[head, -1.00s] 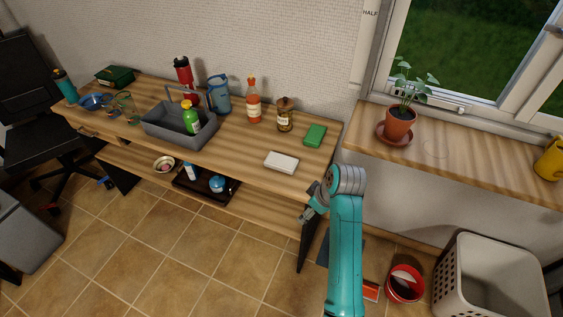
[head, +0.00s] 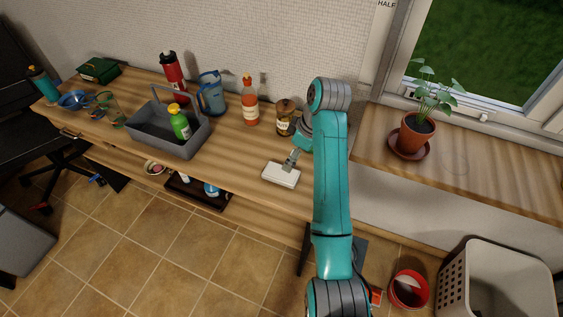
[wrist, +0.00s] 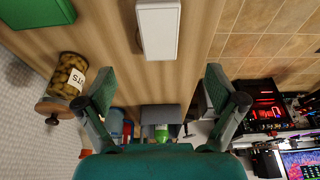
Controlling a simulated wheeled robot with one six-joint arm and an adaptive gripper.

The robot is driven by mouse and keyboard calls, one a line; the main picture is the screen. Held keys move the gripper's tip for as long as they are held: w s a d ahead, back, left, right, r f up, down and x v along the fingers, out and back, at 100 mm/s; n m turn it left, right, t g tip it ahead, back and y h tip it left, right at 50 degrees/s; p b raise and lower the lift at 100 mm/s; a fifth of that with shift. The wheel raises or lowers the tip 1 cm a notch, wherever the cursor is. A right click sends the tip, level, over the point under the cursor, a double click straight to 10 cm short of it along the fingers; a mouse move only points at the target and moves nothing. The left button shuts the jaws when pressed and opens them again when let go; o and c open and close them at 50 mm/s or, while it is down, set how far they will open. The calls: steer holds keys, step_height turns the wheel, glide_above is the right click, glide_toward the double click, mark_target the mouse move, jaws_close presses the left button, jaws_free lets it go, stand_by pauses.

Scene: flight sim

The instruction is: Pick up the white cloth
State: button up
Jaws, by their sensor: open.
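The white cloth (head: 281,176) looks like a flat, folded white block on the wooden table, near its front right. It also shows at the top middle of the wrist view (wrist: 158,32). My gripper (head: 290,160) is just above the cloth's back right part in the head view. In the wrist view my gripper (wrist: 157,80) is open, its two fingers spread wide, with nothing between them.
A nut jar (head: 286,117) stands behind my gripper, with an orange-red bottle (head: 250,105) to its left. A grey caddy (head: 160,148) holds a green bottle. A potted plant (head: 416,132) stands on the right ledge.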

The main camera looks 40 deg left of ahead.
mark_target(281, 172)
steer(key=shift+a+x, duration=0.2)
steer(key=shift+x, duration=5.2)
steer(key=shift+r, duration=0.1)
steer(key=c, duration=1.2)
